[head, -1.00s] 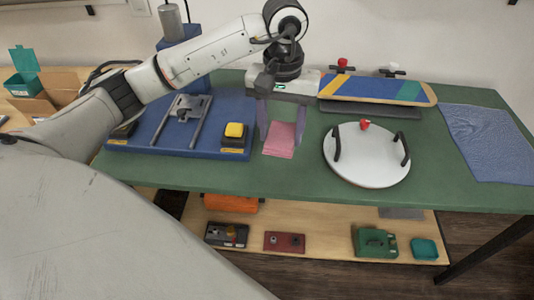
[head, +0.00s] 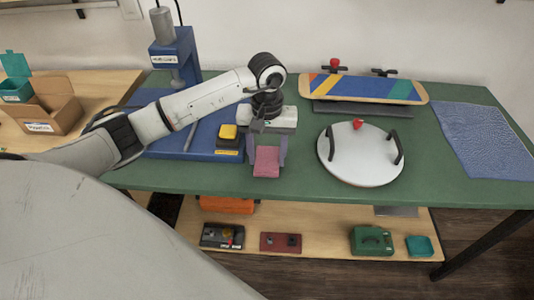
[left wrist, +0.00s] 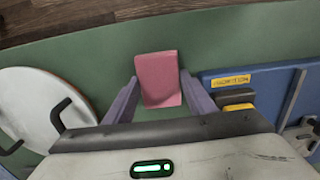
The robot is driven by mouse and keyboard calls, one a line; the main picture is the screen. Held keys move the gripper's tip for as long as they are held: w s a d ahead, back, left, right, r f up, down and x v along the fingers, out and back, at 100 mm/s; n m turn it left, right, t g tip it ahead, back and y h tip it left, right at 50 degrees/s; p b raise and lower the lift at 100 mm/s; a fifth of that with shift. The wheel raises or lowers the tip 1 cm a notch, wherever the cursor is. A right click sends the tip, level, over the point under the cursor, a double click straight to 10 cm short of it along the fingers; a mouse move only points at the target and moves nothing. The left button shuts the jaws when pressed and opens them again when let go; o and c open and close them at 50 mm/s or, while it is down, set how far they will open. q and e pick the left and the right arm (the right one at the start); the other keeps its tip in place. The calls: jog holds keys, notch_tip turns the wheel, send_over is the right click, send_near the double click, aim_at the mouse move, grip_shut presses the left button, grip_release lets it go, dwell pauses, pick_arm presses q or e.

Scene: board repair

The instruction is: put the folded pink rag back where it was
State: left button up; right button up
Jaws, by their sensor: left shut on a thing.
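The folded pink rag (head: 267,163) is between the purple-grey fingers of my left gripper (head: 267,152), over the green table near its front edge. In the left wrist view the rag (left wrist: 158,78) sits between the fingertips (left wrist: 158,90) and reaches past them. The left gripper is shut on it. Whether the rag touches the table or hangs just above it, I cannot tell. My right gripper is not in view.
The blue press base (head: 205,150) with a yellow button (head: 228,132) is just left of the rag. A round white plate (head: 350,170) with black handles stands to the right. A striped board (head: 360,88) and blue cloth (head: 485,140) lie beyond. The green table (head: 300,170) is bare between rag and plate.

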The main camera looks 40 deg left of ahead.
aim_at(267, 158)
pick_arm(q)
jog(key=shift+f, duration=0.15)
jog(key=o, duration=0.9)
jog(key=shift+o, duration=0.2)
notch_tip(267, 158, up, 12)
jog(key=shift+r, duration=0.25)
